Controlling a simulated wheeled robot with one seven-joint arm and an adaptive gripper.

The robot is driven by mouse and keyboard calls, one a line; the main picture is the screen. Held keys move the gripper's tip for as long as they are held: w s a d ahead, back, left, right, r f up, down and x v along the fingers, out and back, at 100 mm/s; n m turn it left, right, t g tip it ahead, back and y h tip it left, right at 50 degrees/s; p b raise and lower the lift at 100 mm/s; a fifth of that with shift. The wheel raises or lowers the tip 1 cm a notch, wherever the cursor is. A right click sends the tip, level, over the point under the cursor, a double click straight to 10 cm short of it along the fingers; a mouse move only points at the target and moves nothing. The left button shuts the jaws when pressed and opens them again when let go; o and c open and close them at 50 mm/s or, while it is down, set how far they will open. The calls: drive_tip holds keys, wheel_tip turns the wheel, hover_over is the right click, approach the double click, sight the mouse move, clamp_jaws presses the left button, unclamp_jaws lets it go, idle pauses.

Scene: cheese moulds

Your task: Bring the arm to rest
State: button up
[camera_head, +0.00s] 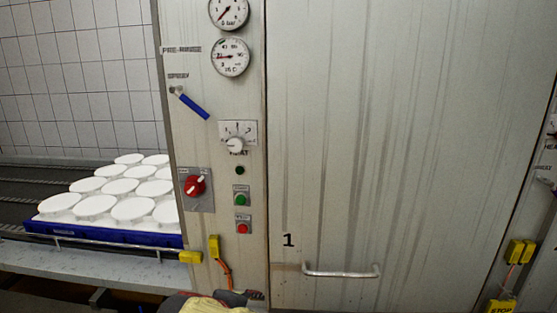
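My gripper is not clearly visible in the head camera view. A yellowish, rounded shape with dark parts shows at the bottom edge, below the control panel. It may be part of my arm, but I cannot tell. No fingertips show, and whether anything is held is hidden.
A large grey metal door (390,150) marked 1 has a horizontal handle (341,272). Left of it, a control panel (215,135) carries gauges, a blue lever (193,106), a red switch (195,185) and buttons. A blue tray (100,236) of white moulds (133,209) stands on a conveyor.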

drive_tip(key=s+d+r+m+g+y+p, duration=0.1)
drive_tip(key=s+d+m+g+y, duration=0.3)
drive_tip(key=s+d+m, duration=1.1)
drive_tip(key=s+d+r+n+t, duration=0.1)
drive_tip(key=s+d, duration=0.1)
drive_tip(key=d, duration=0.3)
drive_tip(key=s+d+r, duration=0.2)
drive_tip(key=d, duration=0.3)
drive_tip(key=shift+d+r+n+t+h+p, duration=0.15)
drive_tip(key=shift+r+n+t+h+p, duration=0.15)
drive_tip(key=shift+n+t, duration=0.1)
